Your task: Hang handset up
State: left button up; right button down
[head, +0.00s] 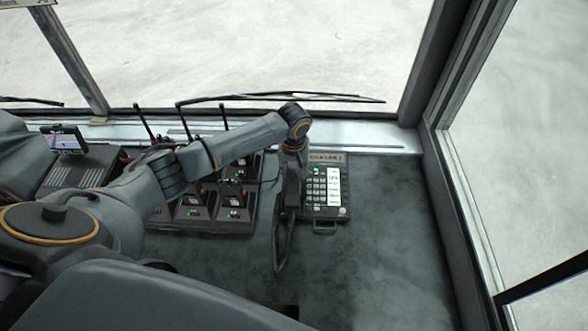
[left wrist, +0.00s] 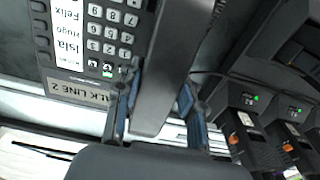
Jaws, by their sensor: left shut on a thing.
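The desk phone (head: 325,190) sits on the dark dashboard top, with a keypad, a white name list and a "TALK LINE 2" label. Its keypad also shows in the left wrist view (left wrist: 108,32). The dark handset (head: 292,192) lies along the phone's left side; I cannot tell whether it touches the cradle. My left gripper (head: 294,162) reaches down over the handset's far end. In the left wrist view my left gripper (left wrist: 157,100) has a finger on each side of the handset (left wrist: 172,65) and is shut on it. My right gripper is not in view.
Several handheld radios in chargers (head: 233,205) stand left of the phone; they also show in the left wrist view (left wrist: 245,122). A dark cord (head: 280,250) loops in front of the handset. A small screen (head: 66,141) is at far left. The dashboard right of the phone is clear.

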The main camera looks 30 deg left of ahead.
pick_arm(q)
jog(key=o, duration=1.4)
jog(key=shift+c, duration=0.2)
